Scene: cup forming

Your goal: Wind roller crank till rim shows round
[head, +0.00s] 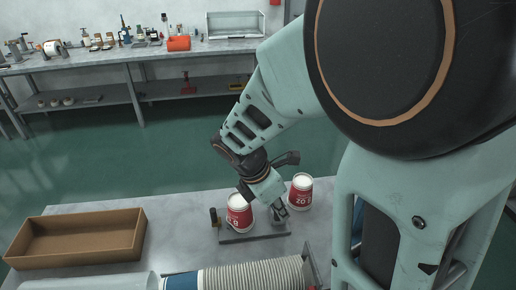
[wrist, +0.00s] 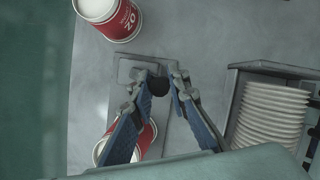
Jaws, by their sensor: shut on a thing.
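My gripper (wrist: 156,80) is shut on a dark round knob (wrist: 157,87), which looks like the roller crank's handle. In the head view my gripper (head: 280,212) is low over the right part of a flat grey base plate (head: 237,238). A red and white paper cup (head: 239,216) sits on that plate, left of my gripper. In the wrist view this cup (wrist: 148,138) is partly hidden behind my left finger. Its rim is too small and covered to tell its shape. The crank arm is mostly hidden by my fingers.
A second red and white cup (head: 301,191) stands on the table to the right. A brown open box (head: 75,238) is at the left. A stack of nested cups (head: 250,276) lies along the front, also seen in the wrist view (wrist: 268,118). A cluttered bench (head: 100,60) stands behind.

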